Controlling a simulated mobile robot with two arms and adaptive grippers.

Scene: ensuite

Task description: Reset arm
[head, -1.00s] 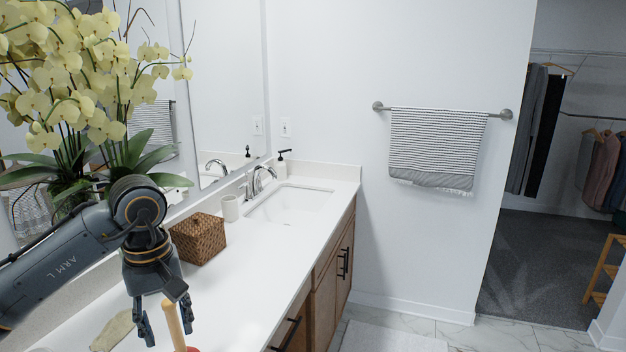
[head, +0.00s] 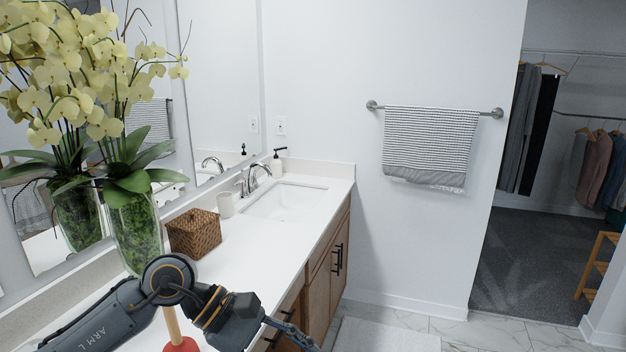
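My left arm (head: 110,322) reaches in from the lower left, over the white counter. My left gripper (head: 297,336) points right and down near the counter's front edge, and its fingertips run toward the bottom of the picture. The fingers are seen edge-on, so the gap between them is unclear. I see nothing held in it. A plunger with a wooden handle (head: 171,322) and a red cup (head: 181,346) is upright beside the forearm, partly covered by it. My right gripper is not in view.
A glass vase of yellow orchids (head: 134,235), a wicker box (head: 194,233) and a white cup (head: 225,204) line the mirror side of the counter (head: 250,245). A sink (head: 287,201) with a faucet lies farther back. Floor is open to the right.

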